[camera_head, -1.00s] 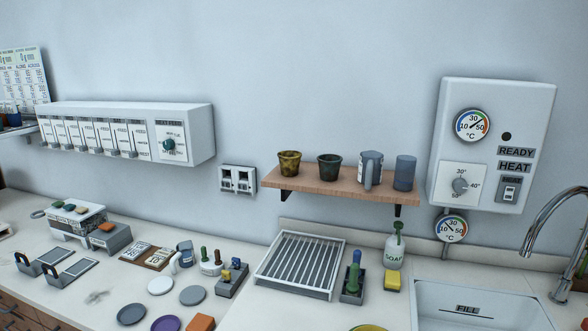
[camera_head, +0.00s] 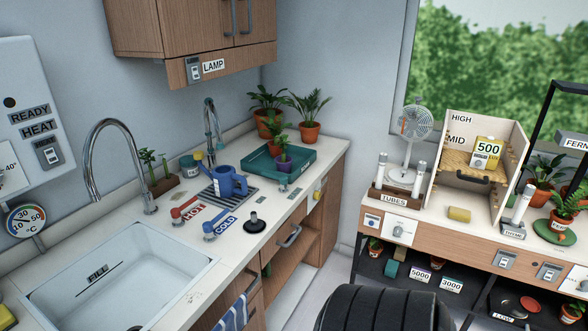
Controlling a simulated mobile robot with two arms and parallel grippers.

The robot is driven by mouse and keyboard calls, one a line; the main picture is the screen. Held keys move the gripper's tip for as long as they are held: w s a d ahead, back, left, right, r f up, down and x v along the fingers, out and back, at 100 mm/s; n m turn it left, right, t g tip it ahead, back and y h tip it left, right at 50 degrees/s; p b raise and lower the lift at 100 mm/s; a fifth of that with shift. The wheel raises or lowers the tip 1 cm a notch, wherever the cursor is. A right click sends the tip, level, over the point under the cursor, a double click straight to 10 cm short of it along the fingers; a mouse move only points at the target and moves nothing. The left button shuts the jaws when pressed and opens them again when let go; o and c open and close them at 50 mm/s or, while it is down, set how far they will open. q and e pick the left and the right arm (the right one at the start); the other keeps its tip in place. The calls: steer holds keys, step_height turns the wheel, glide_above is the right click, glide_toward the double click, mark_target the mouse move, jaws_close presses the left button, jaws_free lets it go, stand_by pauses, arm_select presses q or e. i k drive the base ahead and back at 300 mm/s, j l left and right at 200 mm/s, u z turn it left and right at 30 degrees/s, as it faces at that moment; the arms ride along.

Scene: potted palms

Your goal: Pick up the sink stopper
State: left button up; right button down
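The sink stopper (camera_head: 254,223), a black disc with an upright knob, sits on the pale counter (camera_head: 187,239). It is right of the sink (camera_head: 118,275), near the counter's front edge and just right of the blue COLD tap handle (camera_head: 219,229). Nothing covers it. Neither of my grippers is in view.
The red HOT handle (camera_head: 185,208), a blue watering can (camera_head: 229,181) and a teal tray (camera_head: 279,166) with a potted plant stand behind the stopper. A curved faucet (camera_head: 88,160) rises by the sink. A striped towel (camera_head: 232,314) hangs below the counter's front edge.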

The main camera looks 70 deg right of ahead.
mark_target(255, 223)
steer(key=z, duration=1.8)
